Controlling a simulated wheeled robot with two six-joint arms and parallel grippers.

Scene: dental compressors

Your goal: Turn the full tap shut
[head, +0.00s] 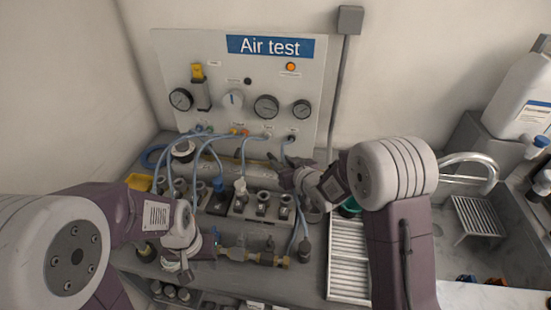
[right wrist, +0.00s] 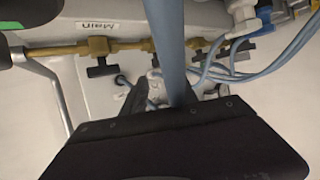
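No tap label reading "full" is legible. In the right wrist view a brass pipe (right wrist: 135,46) carries a black-handled tap (right wrist: 98,68) beside a label reading "Main" (right wrist: 97,26). More dark tap handles show further right, partly behind hoses. My right gripper (head: 280,168) is in front of the wall panel, close to the rear brass pipe (head: 238,157). In its wrist view a blue hose crosses in front of the fingers, so their opening is unclear. My left gripper (head: 182,268) points down near the front brass pipe (head: 250,256); its fingers are small and partly hidden.
The "Air test" panel (head: 240,85) has gauges and a yellow-topped regulator (head: 199,85). Blue hoses (head: 208,150) run down to grey fitting blocks (head: 262,207). A white slatted rack (head: 348,262), a sink with a curved faucet (head: 475,160) and a white jug (head: 518,95) are at right.

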